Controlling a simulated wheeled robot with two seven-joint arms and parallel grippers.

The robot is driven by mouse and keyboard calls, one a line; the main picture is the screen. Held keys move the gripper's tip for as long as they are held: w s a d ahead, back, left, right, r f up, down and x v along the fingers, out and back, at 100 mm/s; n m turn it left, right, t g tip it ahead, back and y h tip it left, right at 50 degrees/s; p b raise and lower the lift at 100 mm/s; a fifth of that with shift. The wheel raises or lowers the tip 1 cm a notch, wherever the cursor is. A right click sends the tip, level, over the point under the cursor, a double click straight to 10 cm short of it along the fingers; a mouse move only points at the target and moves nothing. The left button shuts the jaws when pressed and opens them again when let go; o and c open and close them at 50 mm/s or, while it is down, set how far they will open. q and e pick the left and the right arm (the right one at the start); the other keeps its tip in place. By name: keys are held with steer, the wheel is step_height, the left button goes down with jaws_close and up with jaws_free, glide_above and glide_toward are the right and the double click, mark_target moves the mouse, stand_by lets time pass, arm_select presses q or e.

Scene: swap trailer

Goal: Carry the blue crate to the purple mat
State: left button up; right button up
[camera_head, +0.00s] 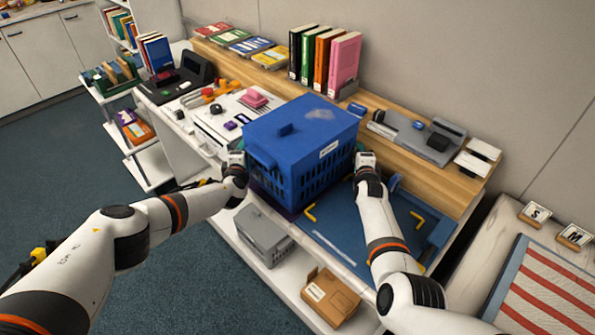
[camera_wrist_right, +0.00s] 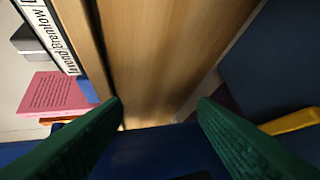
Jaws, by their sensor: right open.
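The blue crate (camera_head: 300,135), with slotted sides, a closed lid and a white label, sits upright on the counter between my two grippers. A dark purple sliver (camera_head: 286,212) shows at its lower front edge, perhaps the purple mat; the crate hides the rest. My left gripper (camera_head: 238,160) is at the crate's left side; its fingers are too small to judge. My right gripper (camera_head: 364,162) is at the crate's right side. In the right wrist view its green fingers (camera_wrist_right: 160,115) are spread apart, with the blue crate (camera_wrist_right: 150,150) at the bottom between them.
A blue mat with yellow corner marks (camera_head: 348,247) lies right of the crate, mostly clear. A wooden ledge with upright books (camera_head: 325,58) runs behind. A grey crate (camera_head: 263,240) and cardboard box (camera_head: 330,297) sit on the lower shelf. Small items crowd the counter's left.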

arm_select(q)
steer(key=shift+d+f, duration=0.3)
steer(key=shift+d, duration=0.25)
steer(key=shift+d+f, duration=0.25)
steer(key=shift+d, duration=0.25)
arm_select(e)
steer(key=shift+a+f, duration=0.6)
steer(key=shift+a, duration=0.15)
arm_select(q)
steer(key=shift+s+a+r, duration=0.1)
steer(key=shift+a+r, duration=0.05)
steer(key=shift+a, duration=1.6)
arm_select(e)
steer(key=shift+d+r, duration=0.15)
steer(key=shift+d, duration=1.65)
arm_select(q)
steer(key=o, duration=0.5)
steer(key=shift+a, duration=0.4)
arm_select(e)
steer(key=shift+d, duration=0.25)
steer(key=shift+o, duration=0.2)
steer(key=o, duration=0.4)
steer(key=shift+o, duration=0.2)
steer(key=shift+s, duration=0.1)
arm_select(q)
steer(key=shift+v, duration=5.9)
arm_select(e)
steer(key=shift+v, duration=5.95)
